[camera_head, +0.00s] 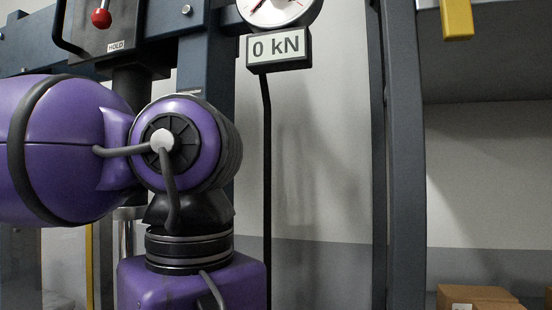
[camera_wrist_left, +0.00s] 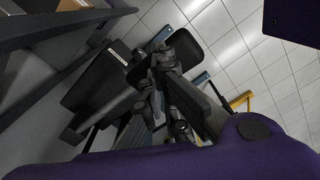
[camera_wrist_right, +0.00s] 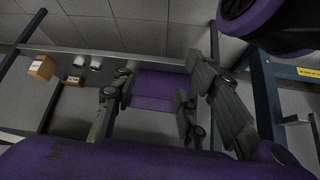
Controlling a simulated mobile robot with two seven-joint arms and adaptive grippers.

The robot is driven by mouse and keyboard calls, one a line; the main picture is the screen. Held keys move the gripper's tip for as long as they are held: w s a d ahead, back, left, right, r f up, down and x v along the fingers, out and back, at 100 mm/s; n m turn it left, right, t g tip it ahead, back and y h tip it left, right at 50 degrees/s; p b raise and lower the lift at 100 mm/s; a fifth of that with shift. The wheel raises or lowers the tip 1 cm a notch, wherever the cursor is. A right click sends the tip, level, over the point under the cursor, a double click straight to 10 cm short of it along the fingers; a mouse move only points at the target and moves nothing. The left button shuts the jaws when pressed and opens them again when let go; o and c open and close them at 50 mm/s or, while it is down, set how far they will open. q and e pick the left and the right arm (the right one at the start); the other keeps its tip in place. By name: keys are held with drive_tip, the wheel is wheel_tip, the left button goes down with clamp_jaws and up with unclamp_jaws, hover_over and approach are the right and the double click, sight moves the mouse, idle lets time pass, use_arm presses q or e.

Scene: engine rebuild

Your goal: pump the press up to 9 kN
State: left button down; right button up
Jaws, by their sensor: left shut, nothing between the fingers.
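The press's blue steel frame (camera_head: 208,75) fills the left and middle of the head view. Its display (camera_head: 279,48) reads 0 kN, under a round gauge (camera_head: 280,10) cut off by the top edge. A red knob (camera_head: 101,18) sits above a HOLD label (camera_head: 116,47). My purple left arm covers the press's lower left, and its gripper is out of that view. In the left wrist view my left gripper (camera_wrist_left: 168,75) is shut and empty among dark parts. In the right wrist view my right gripper (camera_wrist_right: 160,90) has its fingers apart. I cannot make out a pump handle.
A dark post (camera_head: 402,150) stands right of the press. Cardboard boxes (camera_head: 478,297) are at the lower right, and a yellow part (camera_head: 457,18) hangs from a shelf above. A thin black rod (camera_head: 266,180) runs down below the display.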

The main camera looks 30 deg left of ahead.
use_arm(q)
wheel_tip(320, 180, down, 13)
drive_tip(key=b, duration=0.8)
use_arm(e)
wheel_tip(320, 180, down, 8)
drive_tip(key=s, duration=0.3)
use_arm(q)
wheel_tip(320, 180, up, 11)
drive_tip(key=p, duration=0.7)
drive_tip(key=shift+r, duration=0.1)
wheel_tip(320, 180, up, 6)
drive_tip(key=p, duration=0.4)
drive_tip(key=shift+r, duration=0.15)
use_arm(e)
drive_tip(key=w+r, duration=0.3)
drive_tip(key=r, duration=0.7)
drive_tip(key=shift+d, duration=0.15)
drive_tip(key=shift+w+r, duration=0.1)
drive_tip(key=shift+w, duration=0.1)
use_arm(q)
drive_tip(key=shift+w+f, duration=0.1)
drive_tip(key=shift+f, duration=0.55)
drive_tip(key=shift+f+b, duration=0.45)
drive_tip(key=shift+f, duration=0.05)
use_arm(e)
drive_tip(key=shift+s+f, duration=0.25)
drive_tip(key=shift+f, duration=0.35)
